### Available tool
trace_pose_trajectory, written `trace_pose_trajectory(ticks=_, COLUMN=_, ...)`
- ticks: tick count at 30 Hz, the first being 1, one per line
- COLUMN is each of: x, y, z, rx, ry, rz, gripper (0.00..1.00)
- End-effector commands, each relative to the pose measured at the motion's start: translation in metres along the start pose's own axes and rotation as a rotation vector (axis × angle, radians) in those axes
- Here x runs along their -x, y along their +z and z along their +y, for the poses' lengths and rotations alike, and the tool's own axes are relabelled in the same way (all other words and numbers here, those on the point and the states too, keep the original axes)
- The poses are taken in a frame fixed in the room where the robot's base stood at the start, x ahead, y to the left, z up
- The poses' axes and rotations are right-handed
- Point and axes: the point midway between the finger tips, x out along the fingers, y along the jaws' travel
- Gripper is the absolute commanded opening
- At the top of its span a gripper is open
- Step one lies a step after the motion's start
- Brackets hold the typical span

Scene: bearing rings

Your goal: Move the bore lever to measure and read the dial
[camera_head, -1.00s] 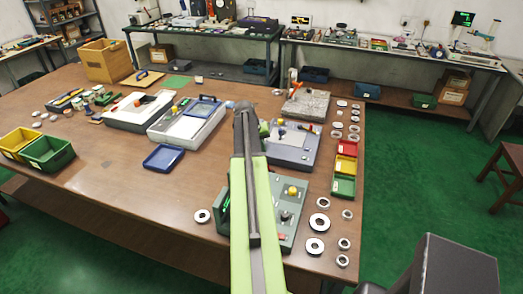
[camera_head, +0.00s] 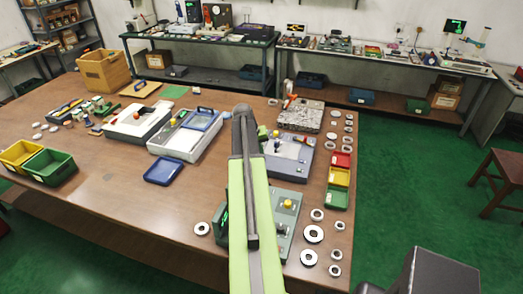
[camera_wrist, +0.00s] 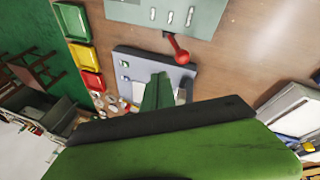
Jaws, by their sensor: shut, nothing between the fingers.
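A grey-green bench gauge (camera_head: 287,215) with a yellow knob (camera_head: 288,203) stands near the table's front right, partly behind my arm. A narrow green-lit readout (camera_head: 223,212) shows at its left, too oblique to read. In the wrist view the gauge (camera_wrist: 203,14) is at the top, and a red ball-ended lever (camera_wrist: 181,54) sticks out from its edge. I cannot tell whether this is the bore lever. My gripper (camera_wrist: 159,88) is shut and empty, over the blue-grey fixture (camera_wrist: 130,62) and apart from the red lever. In the head view my arm hides its fingertips.
Several metal rings (camera_head: 313,234) lie right of the gauge, and one ring (camera_head: 201,228) lies left. Red, yellow and green trays (camera_head: 340,177) line the right edge. A blue tray (camera_head: 163,171) and a grey case (camera_head: 180,143) are left of my arm. Table at front left is clear.

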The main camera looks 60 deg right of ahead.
Motion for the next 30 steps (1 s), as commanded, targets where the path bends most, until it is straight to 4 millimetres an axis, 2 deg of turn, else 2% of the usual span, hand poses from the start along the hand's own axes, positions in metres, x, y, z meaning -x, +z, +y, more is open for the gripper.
trace_pose_trajectory(ticks=1, x=0.024, y=-0.002, z=0.002, rx=0.002, ry=0.0, rz=0.0, gripper=0.0)
trace_pose_trajectory(ticks=6, x=0.046, y=-0.002, z=-0.003, rx=0.002, ry=0.001, rz=-0.001, gripper=0.0)
trace_pose_trajectory(ticks=23, x=0.046, y=-0.001, z=-0.008, rx=0.006, ry=0.0, rz=0.001, gripper=0.0)
trace_pose_trajectory(ticks=26, x=0.047, y=-0.001, z=-0.032, rx=0.036, ry=-0.007, rz=0.01, gripper=0.0)
trace_pose_trajectory(ticks=29, x=0.053, y=0.0, z=-0.095, rx=0.116, ry=-0.027, rz=0.034, gripper=0.0)
trace_pose_trajectory(ticks=30, x=0.058, y=0.005, z=-0.129, rx=0.16, ry=-0.037, rz=0.048, gripper=0.0)
